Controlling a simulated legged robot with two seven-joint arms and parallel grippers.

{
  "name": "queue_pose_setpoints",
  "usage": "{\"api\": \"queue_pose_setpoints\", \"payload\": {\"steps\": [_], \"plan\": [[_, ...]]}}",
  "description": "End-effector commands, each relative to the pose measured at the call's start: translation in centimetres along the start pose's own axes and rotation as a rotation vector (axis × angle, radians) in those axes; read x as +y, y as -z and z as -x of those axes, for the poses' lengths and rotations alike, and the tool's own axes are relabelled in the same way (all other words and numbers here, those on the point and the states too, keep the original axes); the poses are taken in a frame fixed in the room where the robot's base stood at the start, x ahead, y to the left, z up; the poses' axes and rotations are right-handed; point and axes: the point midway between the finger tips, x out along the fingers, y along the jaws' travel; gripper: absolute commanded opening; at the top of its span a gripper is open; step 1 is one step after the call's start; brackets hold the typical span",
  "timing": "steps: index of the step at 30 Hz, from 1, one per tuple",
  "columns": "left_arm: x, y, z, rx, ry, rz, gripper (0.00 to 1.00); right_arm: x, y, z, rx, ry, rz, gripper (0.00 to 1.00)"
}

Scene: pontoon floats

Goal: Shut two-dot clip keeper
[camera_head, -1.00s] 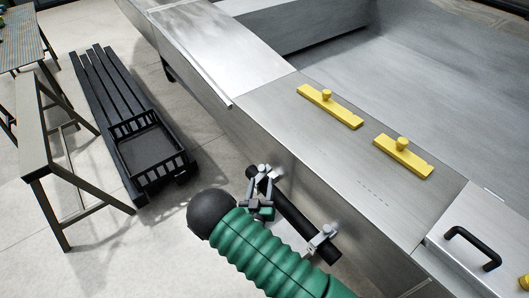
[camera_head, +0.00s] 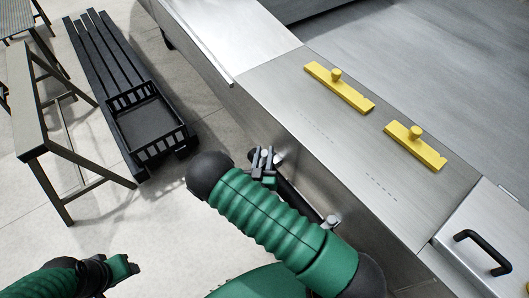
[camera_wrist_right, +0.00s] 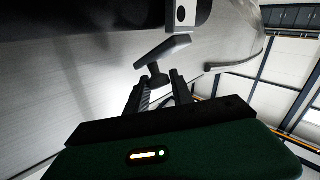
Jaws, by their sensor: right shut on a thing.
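My right gripper (camera_head: 265,163) is at the far clip on the side wall of the metal pontoon, at the upper end of a black bar (camera_head: 297,196). In the wrist view its fingers (camera_wrist_right: 159,84) are shut on a dark grey T-shaped keeper (camera_wrist_right: 162,50). The keeper is tilted and sits just below a grey block with a dark hole (camera_wrist_right: 181,14), beside the black bar (camera_wrist_right: 120,12). A second clip (camera_head: 330,222) is at the bar's lower end. I cannot make out the dot marks. My left gripper (camera_head: 122,267) is low at the left, over the floor, away from the clips.
Two yellow bars with knobs, one farther (camera_head: 340,88) and one nearer (camera_head: 415,148), lie on the pontoon top. A lid with a black handle (camera_head: 482,252) is at right.

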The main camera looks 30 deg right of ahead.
Motion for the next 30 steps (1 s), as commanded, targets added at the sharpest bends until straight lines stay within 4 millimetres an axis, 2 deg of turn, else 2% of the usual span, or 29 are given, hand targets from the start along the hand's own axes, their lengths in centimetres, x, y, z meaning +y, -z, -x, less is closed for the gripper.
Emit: {"api": "queue_pose_setpoints", "payload": {"steps": [1, 5, 30], "plan": [[-0.01, 0.0, -0.01, 0.0, 0.0, 0.0, 0.47, -0.12, -0.06, -0.07, -0.001, 0.004, -0.002, 0.16], [-0.01, 0.01, -0.02, 0.0, 0.0, 0.0, 0.47, -0.2, -0.09, -0.11, -0.002, 0.008, -0.004, 0.0], [0.0, 0.01, -0.03, 0.0, 0.0, 0.0, 0.47, -0.3, -0.07, -0.15, -0.001, 0.009, -0.005, 0.0]]}}
